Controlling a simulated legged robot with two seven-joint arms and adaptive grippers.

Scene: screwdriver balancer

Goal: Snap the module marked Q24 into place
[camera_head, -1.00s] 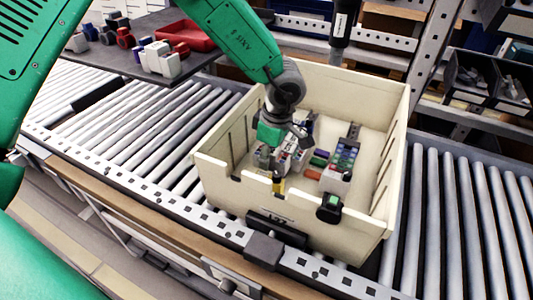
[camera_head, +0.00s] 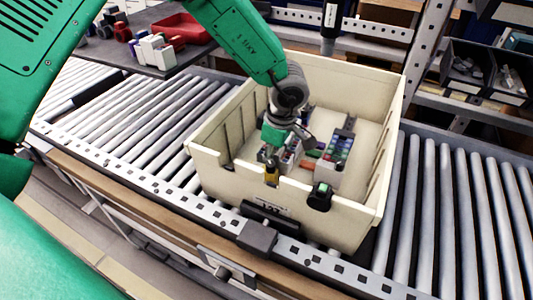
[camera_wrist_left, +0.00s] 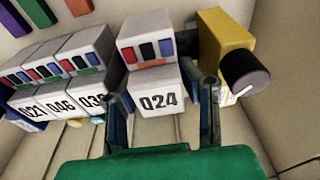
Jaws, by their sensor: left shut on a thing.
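The module marked Q24 (camera_wrist_left: 158,102) is a white block with red, blue and dark patches on its upper step. My left gripper (camera_wrist_left: 162,88) has one finger on each side of it and is shut on it. In the head view, my left gripper (camera_head: 283,140) is low inside the cream bin (camera_head: 222,178), over the modules near its front wall. A row of similar white modules (camera_wrist_left: 60,75), some marked Q21 and Q46, stands to the left of Q24 with a gap. The seat under Q24 is hidden. My right gripper is not in view.
A yellow block with a black knob (camera_wrist_left: 228,50) stands close on the right of Q24. A block with coloured buttons (camera_head: 338,148) lies farther right in the bin. The bin sits on a roller conveyor (camera_head: 140,130). A dark tool (camera_head: 331,25) hangs behind.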

